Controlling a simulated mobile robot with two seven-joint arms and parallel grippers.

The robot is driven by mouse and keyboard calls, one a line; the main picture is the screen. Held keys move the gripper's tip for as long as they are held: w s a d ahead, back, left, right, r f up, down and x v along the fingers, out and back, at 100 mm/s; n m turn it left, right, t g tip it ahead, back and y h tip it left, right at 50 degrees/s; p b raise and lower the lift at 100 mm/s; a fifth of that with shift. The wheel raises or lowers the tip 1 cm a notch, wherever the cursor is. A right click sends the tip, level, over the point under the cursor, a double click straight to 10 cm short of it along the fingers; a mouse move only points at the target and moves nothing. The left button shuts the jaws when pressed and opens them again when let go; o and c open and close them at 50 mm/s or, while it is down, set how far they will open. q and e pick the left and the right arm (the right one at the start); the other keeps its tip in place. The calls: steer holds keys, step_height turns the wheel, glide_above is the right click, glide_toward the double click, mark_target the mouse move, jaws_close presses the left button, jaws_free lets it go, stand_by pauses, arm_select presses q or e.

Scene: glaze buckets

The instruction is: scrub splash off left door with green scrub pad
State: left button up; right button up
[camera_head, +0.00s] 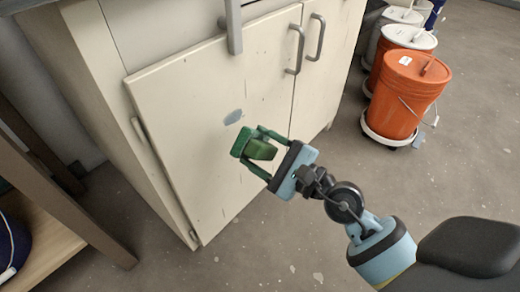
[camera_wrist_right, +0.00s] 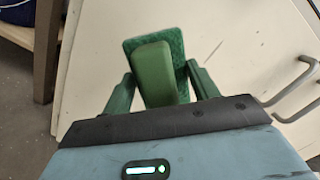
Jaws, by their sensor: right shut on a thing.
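The left door (camera_head: 190,100) of the cream cabinet is closed and faces me. A grey-blue splash (camera_head: 233,117) marks its upper middle part. My right gripper (camera_head: 258,150) is shut on the green scrub pad (camera_head: 240,142) by its block-shaped handle, just below and right of the splash in the head view. In the right wrist view, the pad (camera_wrist_right: 130,48) lies beyond its handle (camera_wrist_right: 154,72), between my right fingers (camera_wrist_right: 158,88), with the door (camera_wrist_right: 225,40) behind it. I cannot tell whether the pad touches the door. My left gripper is out of view.
The right door (camera_head: 325,70) has a grey handle (camera_head: 317,37) beside the left door's handle (camera_head: 297,50). Orange buckets (camera_head: 405,95) on wheeled bases stand at the right. A wooden shelf (camera_head: 45,235) stands at the lower left. The floor (camera_head: 290,235) in front is clear.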

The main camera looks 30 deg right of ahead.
mark_target(244, 109)
steer(key=shift+x, duration=1.25)
steer(key=shift+d+f+b+x, duration=0.1)
steer(key=shift+b+x, duration=0.1)
steer(key=shift+x, duration=0.6)
steer(key=shift+d+f+b+x, duration=0.1)
steer(key=shift+f+b+x, duration=0.1)
steer(key=shift+x, duration=0.6)
steer(key=shift+w+a, duration=0.1)
steer(key=shift+w, duration=0.35)
steer(key=shift+w+a, duration=0.25)
steer(key=shift+w, duration=0.35)
steer(key=shift+w+d+b, duration=0.2)
steer(key=shift+w+d, duration=0.05)
steer(key=shift+d, duration=0.65)
steer(key=shift+w+d+b, duration=0.2)
steer(key=shift+w+d, duration=0.05)
steer(key=shift+d, duration=0.65)
steer(key=shift+w+d+b, duration=0.35)
steer(key=shift+d+b, duration=0.1)
steer(key=shift+d, duration=0.35)
steer(key=shift+w+d+b, duration=0.4)
steer(key=shift+d, duration=0.45)
